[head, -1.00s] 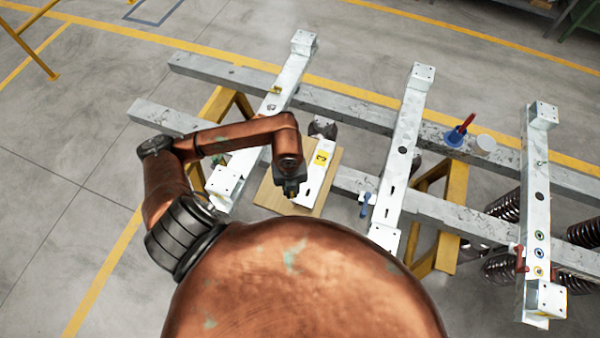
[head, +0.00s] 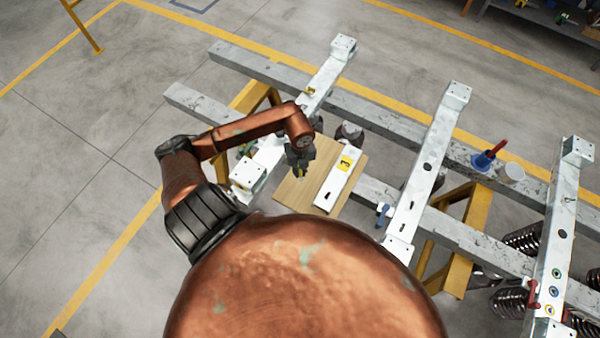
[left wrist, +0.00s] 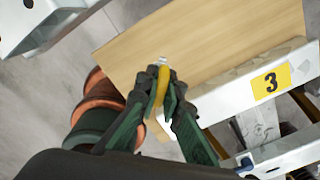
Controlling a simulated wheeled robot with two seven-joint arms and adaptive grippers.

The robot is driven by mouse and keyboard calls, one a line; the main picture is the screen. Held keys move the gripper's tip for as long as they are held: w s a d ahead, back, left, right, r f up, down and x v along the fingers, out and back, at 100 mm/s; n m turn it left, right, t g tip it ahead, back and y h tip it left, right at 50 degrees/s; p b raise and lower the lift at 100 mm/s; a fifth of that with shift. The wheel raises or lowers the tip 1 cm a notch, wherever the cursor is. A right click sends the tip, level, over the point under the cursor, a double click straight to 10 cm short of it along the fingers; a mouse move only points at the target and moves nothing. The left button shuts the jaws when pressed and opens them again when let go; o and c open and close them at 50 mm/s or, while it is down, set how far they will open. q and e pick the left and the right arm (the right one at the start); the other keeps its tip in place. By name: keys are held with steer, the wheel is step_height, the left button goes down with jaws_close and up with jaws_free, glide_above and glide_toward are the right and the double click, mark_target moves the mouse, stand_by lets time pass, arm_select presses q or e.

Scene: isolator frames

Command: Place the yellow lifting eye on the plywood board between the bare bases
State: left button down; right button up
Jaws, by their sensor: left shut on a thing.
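My left gripper (head: 301,172) is shut on the yellow lifting eye, which shows between the fingers in the left wrist view (left wrist: 162,84). In the head view the eye is only a small yellow spot at the fingertips. The plywood board (head: 288,196) is beneath the gripper in the head view. It fills the upper middle of the left wrist view (left wrist: 200,40), and its edge passes behind the fingers. I cannot tell whether the eye touches the board. A dark grey domed part (head: 349,133) stands at the board's far edge. My right gripper is not in view.
A white bar with a yellow "3" label (head: 338,180) lies across the board's right side, close to the gripper. White cross members (head: 425,165) and long grey beams (head: 375,115) surround the board.

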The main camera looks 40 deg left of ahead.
arm_select(q)
steer(key=shift+w+a+f, duration=0.3)
steer(key=shift+f, duration=0.3)
steer(key=shift+w+a+f, duration=0.3)
steer(key=shift+f, duration=0.3)
step_height(320, 180, down, 2)
steer(key=shift+f, duration=0.35)
steer(key=c, duration=2.5)
jaws_free()
steer(key=shift+f, duration=0.15)
steer(key=shift+c, duration=0.2)
steer(key=o, duration=0.5)
steer(key=shift+c, duration=0.2)
